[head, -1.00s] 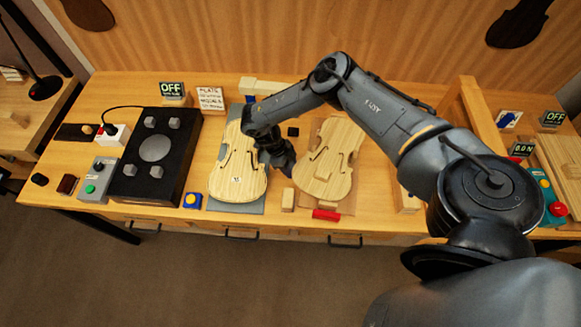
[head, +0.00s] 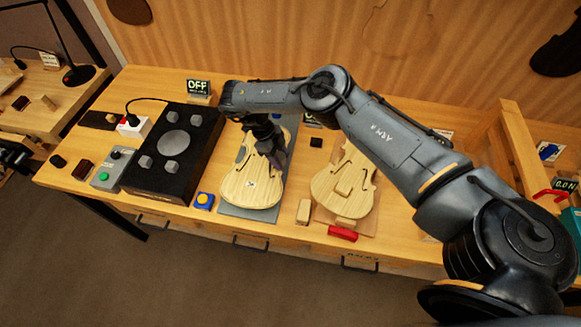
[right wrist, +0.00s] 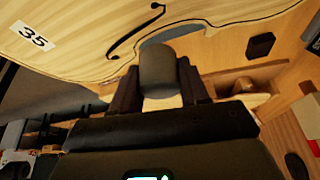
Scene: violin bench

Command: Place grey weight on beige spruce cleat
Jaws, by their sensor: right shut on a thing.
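My right gripper (head: 277,157) is over the upper right part of the left violin plate (head: 250,188) in the head view. In the right wrist view, my right gripper (right wrist: 160,88) is shut on a rounded dark grey weight (right wrist: 158,70). The plate, with its label 35 (right wrist: 33,36), shows beyond it. A pale patch shows below the weight; I cannot tell what it is. A small beige block (head: 344,188) lies on the right violin plate (head: 328,186); I cannot tell whether it is the cleat. My left gripper is not in view.
A black box (head: 183,135) with grey knob-like blocks stands left of the plates. A blue button box (head: 204,200), a beige block (head: 304,211) and a red cylinder (head: 342,233) lie near the front edge. A small black block (head: 316,142) lies behind, between the plates.

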